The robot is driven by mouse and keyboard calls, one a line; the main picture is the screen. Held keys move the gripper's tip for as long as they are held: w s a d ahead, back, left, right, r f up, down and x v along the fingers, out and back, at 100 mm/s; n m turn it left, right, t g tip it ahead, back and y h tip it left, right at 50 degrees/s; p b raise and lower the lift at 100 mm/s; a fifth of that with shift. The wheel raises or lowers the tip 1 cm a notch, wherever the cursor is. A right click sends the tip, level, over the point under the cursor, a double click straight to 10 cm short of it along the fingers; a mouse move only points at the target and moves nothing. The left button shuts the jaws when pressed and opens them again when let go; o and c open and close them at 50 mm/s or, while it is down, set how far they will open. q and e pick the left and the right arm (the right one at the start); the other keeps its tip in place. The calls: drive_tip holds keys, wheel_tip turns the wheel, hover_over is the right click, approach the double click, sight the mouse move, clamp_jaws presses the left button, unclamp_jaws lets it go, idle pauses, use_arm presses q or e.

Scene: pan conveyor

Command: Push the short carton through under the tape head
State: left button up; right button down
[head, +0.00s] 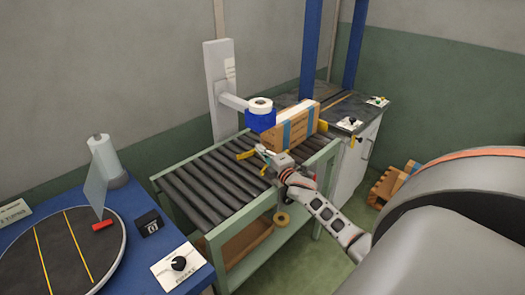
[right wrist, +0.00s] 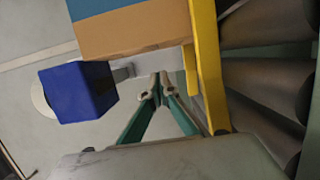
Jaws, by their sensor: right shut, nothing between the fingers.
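The carton (head: 298,122), brown with a blue band, stands on the roller conveyor just behind and right of the blue tape head (head: 261,119) in the head view. In the right wrist view the carton (right wrist: 135,38) fills the top, and the tape head (right wrist: 78,92) is at left. My right gripper (head: 262,151) is shut and empty, low over the rollers, below the tape head and on the near side of the carton. Its fingertips (right wrist: 161,90) point toward the carton; I cannot tell whether they touch it. My left gripper is out of view.
The roller conveyor (head: 203,190) is bare on its near left part. A yellow guide (right wrist: 208,70) runs beside the carton. A grey post (head: 219,85) carries the tape head. A blue table with a dark turntable (head: 75,265) stands at left. A dark-topped cabinet (head: 362,110) is behind the conveyor.

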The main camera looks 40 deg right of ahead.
drive_tip(key=shift+a, duration=0.4)
drive_tip(key=s, duration=0.3)
drive_tip(key=s+a, duration=0.1)
drive_tip(key=s, duration=0.6)
drive_tip(key=shift+a+p, duration=0.4)
drive_tip(key=shift+f, duration=0.1)
